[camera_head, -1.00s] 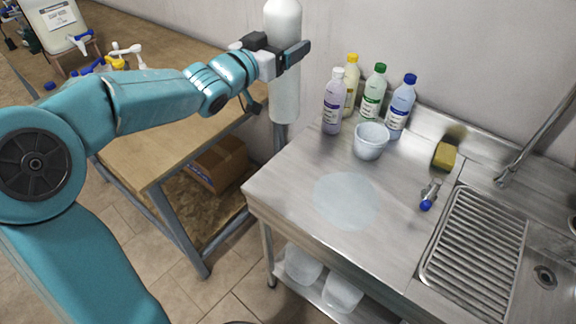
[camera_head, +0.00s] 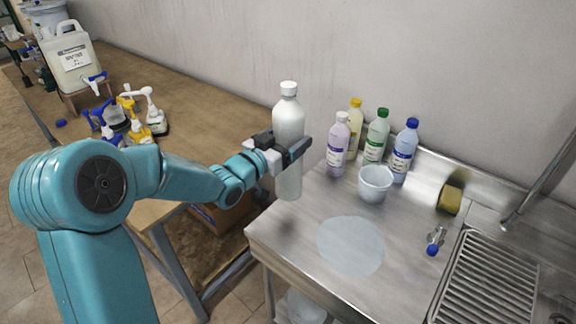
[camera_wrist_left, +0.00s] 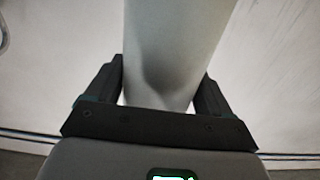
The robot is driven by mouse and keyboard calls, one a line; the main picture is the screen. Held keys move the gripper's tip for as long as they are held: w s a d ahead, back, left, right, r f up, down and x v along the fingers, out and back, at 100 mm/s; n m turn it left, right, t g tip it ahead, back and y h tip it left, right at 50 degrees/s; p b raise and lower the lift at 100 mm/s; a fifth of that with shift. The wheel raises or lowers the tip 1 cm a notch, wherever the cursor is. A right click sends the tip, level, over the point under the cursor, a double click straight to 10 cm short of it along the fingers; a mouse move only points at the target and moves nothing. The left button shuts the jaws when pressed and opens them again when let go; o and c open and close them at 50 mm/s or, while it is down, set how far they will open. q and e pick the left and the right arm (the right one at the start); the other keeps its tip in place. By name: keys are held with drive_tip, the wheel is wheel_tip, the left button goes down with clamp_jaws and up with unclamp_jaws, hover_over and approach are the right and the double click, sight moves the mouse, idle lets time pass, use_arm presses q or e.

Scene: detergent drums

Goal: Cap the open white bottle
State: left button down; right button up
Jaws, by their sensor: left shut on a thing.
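My left gripper (camera_head: 286,145) is shut on a tall white bottle (camera_head: 288,121). It holds the bottle upright in the air, by the left end of the steel counter. A white piece like a cap (camera_head: 289,88) shows on the bottle's top; whether it is a closed cap or an open neck I cannot tell for certain. In the left wrist view the two dark fingers (camera_wrist_left: 160,88) press on both sides of the smooth white bottle body (camera_wrist_left: 172,45), and its top is hidden there. My right gripper is not in view.
Several capped bottles (camera_head: 376,137) stand at the counter's back around a white cup (camera_head: 375,184). A yellow sponge (camera_head: 450,198) and a blue-ended metal tap (camera_head: 434,241) lie nearer the sink. A wooden table (camera_head: 185,110) holds dispensers (camera_head: 135,117), a drum (camera_head: 71,58) and a loose blue cap (camera_head: 60,123).

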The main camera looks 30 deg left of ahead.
use_arm(q)
drive_tip(key=shift+f, duration=1.95)
drive_tip(key=shift+w, duration=0.1)
wheel_tip(320, 180, down, 4)
drive_tip(key=shift+r+p, duration=0.1)
drive_tip(key=shift+p, duration=0.2)
